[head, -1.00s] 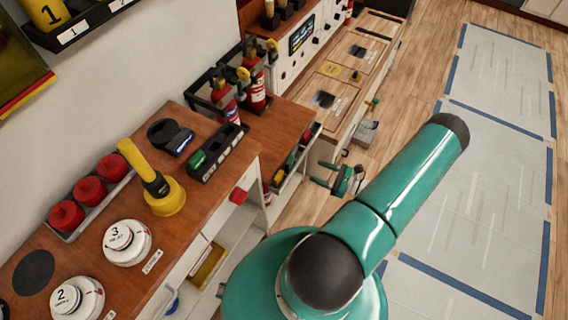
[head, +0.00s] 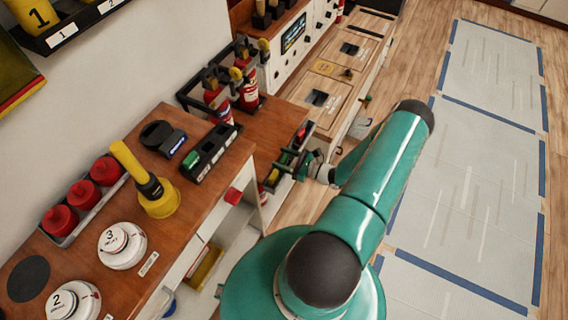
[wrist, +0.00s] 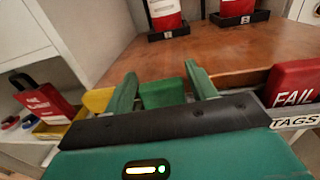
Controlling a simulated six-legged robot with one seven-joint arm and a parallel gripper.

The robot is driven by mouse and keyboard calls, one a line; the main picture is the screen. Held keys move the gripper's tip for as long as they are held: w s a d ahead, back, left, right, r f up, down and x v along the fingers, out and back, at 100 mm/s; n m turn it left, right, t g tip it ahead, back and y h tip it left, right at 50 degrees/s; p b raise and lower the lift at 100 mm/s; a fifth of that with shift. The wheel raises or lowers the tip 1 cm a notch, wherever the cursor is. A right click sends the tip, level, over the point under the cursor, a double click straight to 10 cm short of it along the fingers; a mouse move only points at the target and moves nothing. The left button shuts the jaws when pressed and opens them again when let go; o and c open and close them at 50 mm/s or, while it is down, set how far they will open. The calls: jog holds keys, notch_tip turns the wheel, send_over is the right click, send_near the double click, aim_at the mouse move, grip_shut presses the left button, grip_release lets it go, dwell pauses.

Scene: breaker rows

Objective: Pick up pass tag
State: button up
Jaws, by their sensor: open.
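The green tag, seemingly the pass tag, shows in the wrist view (wrist: 163,94) between my gripper's fingers; its lettering is not visible. A yellow tag (wrist: 98,99) is to its left and a red FAIL tag (wrist: 295,85) to its right. They sit in a narrow holder labelled TAGS (wrist: 293,121) along the wooden counter's edge. My gripper (wrist: 161,80) is open, with one green finger on each side of the green tag. I cannot tell whether the fingers touch it. In the head view my gripper (head: 288,164) is at the holder, covering part of it.
Red fire extinguishers (head: 248,92) stand in a dark rack on the counter behind the tags. A yellow plunger-shaped tool (head: 158,198) and white numbered knobs (head: 122,245) are on the nearer counter.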

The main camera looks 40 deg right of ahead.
jog(key=shift+c, duration=0.5)
jog(key=c, duration=0.6)
jog(key=shift+r, duration=0.1)
jog(key=shift+c, duration=0.2)
